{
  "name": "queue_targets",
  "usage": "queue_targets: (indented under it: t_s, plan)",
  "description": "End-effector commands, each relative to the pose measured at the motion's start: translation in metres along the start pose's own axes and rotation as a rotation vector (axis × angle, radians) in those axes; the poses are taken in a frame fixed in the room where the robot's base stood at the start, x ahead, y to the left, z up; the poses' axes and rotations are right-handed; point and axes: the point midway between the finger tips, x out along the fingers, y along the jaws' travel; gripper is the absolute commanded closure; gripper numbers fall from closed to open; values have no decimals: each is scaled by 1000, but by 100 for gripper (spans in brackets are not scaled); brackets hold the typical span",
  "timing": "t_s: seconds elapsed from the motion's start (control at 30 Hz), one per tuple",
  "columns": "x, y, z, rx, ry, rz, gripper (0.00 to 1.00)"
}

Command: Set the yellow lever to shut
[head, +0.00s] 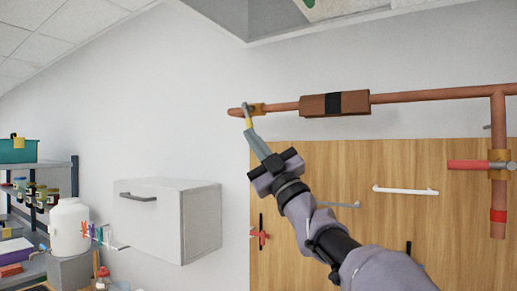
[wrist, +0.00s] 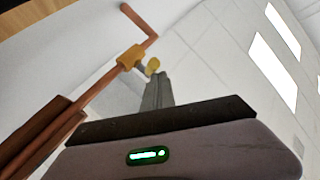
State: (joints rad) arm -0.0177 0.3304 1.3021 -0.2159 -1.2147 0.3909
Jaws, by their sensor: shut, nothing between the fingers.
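A brass valve body (head: 258,108) sits on the copper pipe near its left end, high on the wall; it also shows in the wrist view (wrist: 130,57). The yellow lever (head: 248,123) hangs down from the valve, its yellow end low. In the wrist view the yellow end (wrist: 153,66) shows just past my fingertips. My gripper (head: 252,133) is shut and empty, its fingers pointing up at the lever's lower end. The tips look very close to the lever; I cannot tell whether they touch. In the wrist view my shut fingers (wrist: 157,80) partly hide the lever.
The copper pipe (head: 430,94) runs right, past a brown block with a black band (head: 334,103). A red-handled valve (head: 468,165) is on the right-hand pipe. A wooden panel with handles (head: 395,189) stands below. A grey wall cabinet (head: 165,220) and shelves are at left.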

Motion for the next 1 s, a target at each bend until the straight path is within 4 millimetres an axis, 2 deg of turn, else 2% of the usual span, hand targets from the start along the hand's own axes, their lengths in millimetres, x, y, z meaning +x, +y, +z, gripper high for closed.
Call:
queue_targets:
  t_s: [0.27,1.0]
  plan:
    - [9,-12,14,0,0,-1,100]
    - [16,-20,18,1,-1,-2,100]
